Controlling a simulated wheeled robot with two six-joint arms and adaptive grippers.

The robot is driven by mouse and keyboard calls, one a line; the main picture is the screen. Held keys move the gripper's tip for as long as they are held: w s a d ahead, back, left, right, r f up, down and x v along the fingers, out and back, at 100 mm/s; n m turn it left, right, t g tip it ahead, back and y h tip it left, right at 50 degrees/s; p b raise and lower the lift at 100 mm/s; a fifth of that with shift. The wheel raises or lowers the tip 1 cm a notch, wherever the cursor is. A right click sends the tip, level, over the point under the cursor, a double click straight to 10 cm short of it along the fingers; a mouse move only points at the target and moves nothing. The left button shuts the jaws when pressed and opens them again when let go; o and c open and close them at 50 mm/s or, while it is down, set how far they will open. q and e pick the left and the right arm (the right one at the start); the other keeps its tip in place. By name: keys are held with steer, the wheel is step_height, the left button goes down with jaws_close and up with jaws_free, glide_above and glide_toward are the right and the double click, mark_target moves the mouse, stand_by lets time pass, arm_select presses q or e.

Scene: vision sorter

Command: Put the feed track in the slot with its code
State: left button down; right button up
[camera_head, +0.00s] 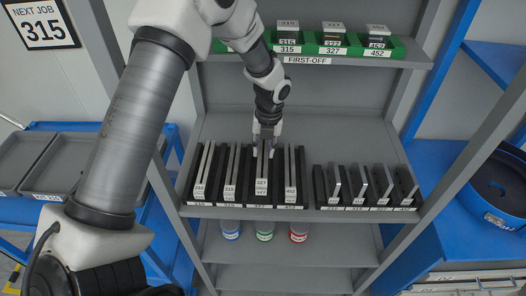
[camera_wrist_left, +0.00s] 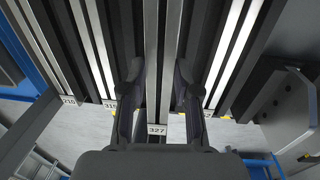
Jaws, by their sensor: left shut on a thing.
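The feed track labelled 327 (camera_head: 261,181) is a pale, narrow upright bar in the third slot from the left of the black track rack (camera_head: 214,198). My left gripper (camera_head: 265,138) reaches down from above and is shut on this track. In the left wrist view the track (camera_wrist_left: 154,45) runs between the two dark fingers of my gripper (camera_wrist_left: 157,75), with its 327 label at the bottom. Whether the track is fully seated or slightly lifted I cannot tell. Other tracks stand on both sides, one labelled 315 (camera_head: 229,189) and one labelled 452 (camera_head: 291,190). My right gripper is not in view.
A second black rack with several shorter plates (camera_head: 335,185) stands to the right. Green bins (camera_head: 335,51) sit on the upper shelf. A sign (camera_head: 43,28) reads NEXT JOB 315. Coloured cans (camera_head: 264,233) stand below. Neighbouring tracks are close to my fingers.

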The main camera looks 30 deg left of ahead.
mark_target(263, 152)
arm_select(q)
steer(key=shift+s+a+f, duration=0.1)
steer(key=shift+a+f, duration=0.05)
steer(key=shift+a, duration=0.1)
step_height(263, 152, down, 2)
steer(key=shift+s+f+p, duration=0.1)
steer(key=shift+f+p, duration=0.1)
steer(key=shift+p, duration=0.55)
steer(key=shift+w+f, duration=0.25)
steer(key=shift+f, duration=0.15)
steer(key=shift+s, duration=0.1)
steer(key=c, duration=0.8)
jaws_free()
steer(key=shift+d, duration=0.1)
steer(key=shift+c, duration=0.2)
step_height(263, 152, up, 12)
steer(key=b, duration=0.2)
steer(key=shift+w+d, duration=0.2)
steer(key=shift+d, duration=0.25)
